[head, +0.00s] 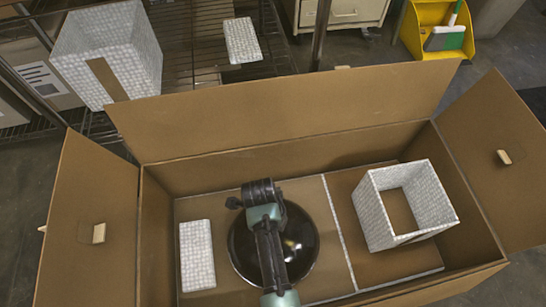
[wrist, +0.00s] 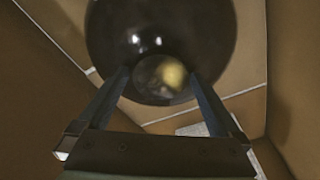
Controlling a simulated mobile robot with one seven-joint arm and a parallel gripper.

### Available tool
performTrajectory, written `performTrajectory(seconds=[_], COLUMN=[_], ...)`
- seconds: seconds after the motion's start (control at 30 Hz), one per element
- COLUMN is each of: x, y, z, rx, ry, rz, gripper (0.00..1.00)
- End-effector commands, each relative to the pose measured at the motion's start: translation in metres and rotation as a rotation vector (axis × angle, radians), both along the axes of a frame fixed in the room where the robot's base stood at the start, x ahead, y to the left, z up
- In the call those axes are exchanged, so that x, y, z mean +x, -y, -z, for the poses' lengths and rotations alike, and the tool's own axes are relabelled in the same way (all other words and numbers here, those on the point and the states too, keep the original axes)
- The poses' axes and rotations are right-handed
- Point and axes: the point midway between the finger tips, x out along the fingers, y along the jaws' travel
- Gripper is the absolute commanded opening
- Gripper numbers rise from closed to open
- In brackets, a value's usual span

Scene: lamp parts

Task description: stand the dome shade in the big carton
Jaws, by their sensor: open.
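The dome shade (head: 302,245) is a glossy black round piece inside the big carton (head: 285,162), left of a thin pale strip on the carton floor. It appears to rest on the floor, but its underside is hidden. My arm covers its middle in the head view, and the fingertips are hidden there. In the wrist view the dark shade (wrist: 210,30) fills the upper middle. My gripper (wrist: 162,78) is open, with one finger on each side of the shade's small round end. Whether the fingers touch it I cannot tell.
Inside the carton, a white tile-patterned block (head: 197,255) lies left of the shade, and an open square white sleeve (head: 373,225) stands right. The carton's flaps are spread open. Behind are a wire rack with a white box (head: 135,50) and a yellow bin (head: 425,25).

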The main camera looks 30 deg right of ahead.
Motion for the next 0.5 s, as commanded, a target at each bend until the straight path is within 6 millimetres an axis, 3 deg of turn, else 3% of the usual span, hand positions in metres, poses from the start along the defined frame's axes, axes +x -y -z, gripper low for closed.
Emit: performTrajectory(seconds=[0.17, 0.5], x=[0.001, 0.008], y=[-0.001, -0.006], z=[-0.016, -0.086], rx=[0.000, -0.001], ry=[0.001, 0.002], rz=[-0.001, -0.001], gripper=[1.00, 1.00])
